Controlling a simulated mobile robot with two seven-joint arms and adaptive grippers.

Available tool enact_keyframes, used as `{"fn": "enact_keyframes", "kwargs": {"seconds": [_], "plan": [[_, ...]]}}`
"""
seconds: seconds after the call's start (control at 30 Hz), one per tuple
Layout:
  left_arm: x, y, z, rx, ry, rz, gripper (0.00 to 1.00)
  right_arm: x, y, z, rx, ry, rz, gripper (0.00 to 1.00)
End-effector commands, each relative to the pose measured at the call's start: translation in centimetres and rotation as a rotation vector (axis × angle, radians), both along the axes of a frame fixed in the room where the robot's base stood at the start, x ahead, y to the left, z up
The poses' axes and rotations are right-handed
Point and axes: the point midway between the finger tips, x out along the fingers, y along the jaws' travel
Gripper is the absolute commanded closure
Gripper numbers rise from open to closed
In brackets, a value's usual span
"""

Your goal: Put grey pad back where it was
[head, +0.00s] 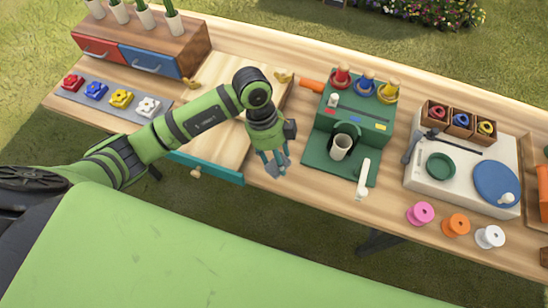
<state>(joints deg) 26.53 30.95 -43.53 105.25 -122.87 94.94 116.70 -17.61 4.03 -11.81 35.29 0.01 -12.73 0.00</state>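A flat grey pad (68,94) lies on the left part of the wooden table, below the drawer box. A red, a blue, a yellow and a white knobbed piece stand in a row on it. My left gripper (276,168) points down over the table's middle, between the pale board and the green station, well to the right of the pad. Its grey-blue fingers are small and overlap, so I cannot tell whether they are open or hold something. My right gripper is not in view.
A drawer box (150,38) with red and blue fronts stands behind the pad. A white station (470,165) stands at right. Pink (420,214), orange and white spools stand in front of it.

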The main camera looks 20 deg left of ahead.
Motion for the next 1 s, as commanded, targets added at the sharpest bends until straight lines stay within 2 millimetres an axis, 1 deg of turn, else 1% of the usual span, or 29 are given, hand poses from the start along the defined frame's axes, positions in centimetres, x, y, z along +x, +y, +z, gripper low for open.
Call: {"fn": "enact_keyframes", "kwargs": {"seconds": [0.03,0.17,0.27,0.4,0.5,0.83,0.87,0.9,0.93,1.0], "plan": [[0.4,0.5,-0.3,0.001,0.003,0.002,0.71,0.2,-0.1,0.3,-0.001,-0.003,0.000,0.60],[0.9,1.1,-0.9,-0.001,0.000,-0.001,0.71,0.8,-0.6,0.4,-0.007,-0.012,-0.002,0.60],[0.9,1.1,-2.0,-0.001,0.003,0.000,0.71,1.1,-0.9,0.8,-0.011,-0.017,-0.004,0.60],[0.9,1.1,-4.0,-0.001,0.003,-0.001,0.71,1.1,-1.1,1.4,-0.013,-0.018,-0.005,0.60],[0.9,1.1,-4.8,-0.001,0.001,-0.001,0.71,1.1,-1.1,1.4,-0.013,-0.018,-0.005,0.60],[0.9,1.1,-5.2,-0.001,0.000,-0.002,0.71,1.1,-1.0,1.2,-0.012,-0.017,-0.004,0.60],[0.9,1.1,-5.2,-0.002,-0.001,-0.002,0.45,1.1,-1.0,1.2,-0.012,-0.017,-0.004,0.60],[0.9,1.1,-5.1,-0.002,-0.001,-0.002,0.29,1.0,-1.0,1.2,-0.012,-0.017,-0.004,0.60],[0.9,1.1,-5.1,-0.002,-0.001,-0.002,0.25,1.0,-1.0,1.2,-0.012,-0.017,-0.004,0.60],[0.9,1.1,-5.1,-0.002,-0.001,-0.002,0.25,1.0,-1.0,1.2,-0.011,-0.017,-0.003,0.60]]}}
